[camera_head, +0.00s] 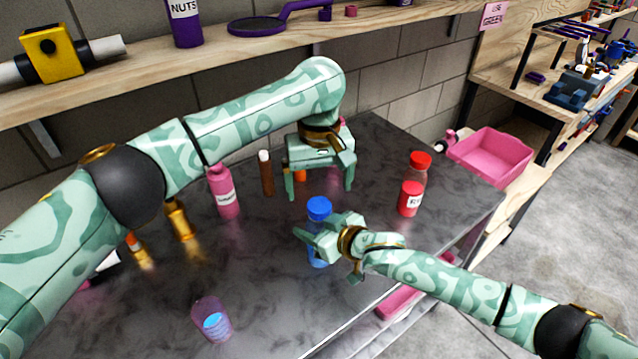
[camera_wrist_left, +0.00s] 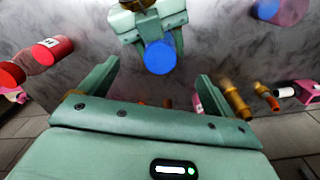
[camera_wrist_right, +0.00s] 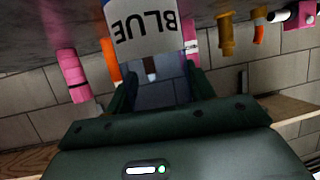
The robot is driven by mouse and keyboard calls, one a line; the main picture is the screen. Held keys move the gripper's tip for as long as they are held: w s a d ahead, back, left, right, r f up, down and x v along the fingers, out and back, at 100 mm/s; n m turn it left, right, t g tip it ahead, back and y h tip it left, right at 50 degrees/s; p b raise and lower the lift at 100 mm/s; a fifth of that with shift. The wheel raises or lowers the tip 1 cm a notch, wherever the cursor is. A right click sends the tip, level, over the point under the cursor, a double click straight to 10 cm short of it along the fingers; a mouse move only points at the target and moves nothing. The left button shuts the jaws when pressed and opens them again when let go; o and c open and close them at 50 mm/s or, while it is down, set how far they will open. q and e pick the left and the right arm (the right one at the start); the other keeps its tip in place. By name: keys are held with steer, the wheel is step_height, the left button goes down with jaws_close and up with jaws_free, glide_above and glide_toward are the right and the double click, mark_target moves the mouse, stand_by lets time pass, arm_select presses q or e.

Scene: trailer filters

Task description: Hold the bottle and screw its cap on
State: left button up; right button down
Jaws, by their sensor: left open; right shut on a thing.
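A bottle (camera_head: 318,252) with a blue lower part stands upright on the dark table, and a blue cap (camera_head: 319,208) is at its top. In the left wrist view the round blue cap (camera_wrist_left: 160,57) is seen from above; I cannot tell how tight it sits. My right gripper (camera_head: 326,250) is shut on the bottle's body from the right. In the right wrist view the bottle's white label (camera_wrist_right: 148,35) reads BLUE, upside down. My left gripper (camera_head: 320,190) is open and empty, fingers down, above and behind the cap, apart from it.
A red-capped bottle (camera_head: 412,185) stands to the right. A pink bottle (camera_head: 223,192) and a brown white-topped one (camera_head: 266,174) stand behind left. A shelf (camera_head: 260,40) runs along the wall; a pink bin (camera_head: 490,157) is beyond the table.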

steer(key=shift+c, duration=2.3)
jaws_free()
arm_select(q)
step_height(320, 180, up, 11)
steer(key=shift+r, duration=0.15)
steer(key=shift+r, duration=0.1)
arm_select(e)
steer(key=shift+s+d, duration=0.1)
arm_select(q)
step_height(320, 180, up, 6)
steer(key=p, duration=0.5)
steer(key=shift+s+r, duration=0.2)
steer(key=shift+s, duration=0.1)
arm_select(e)
steer(key=v, duration=1.6)
steer(key=shift+r, duration=0.1)
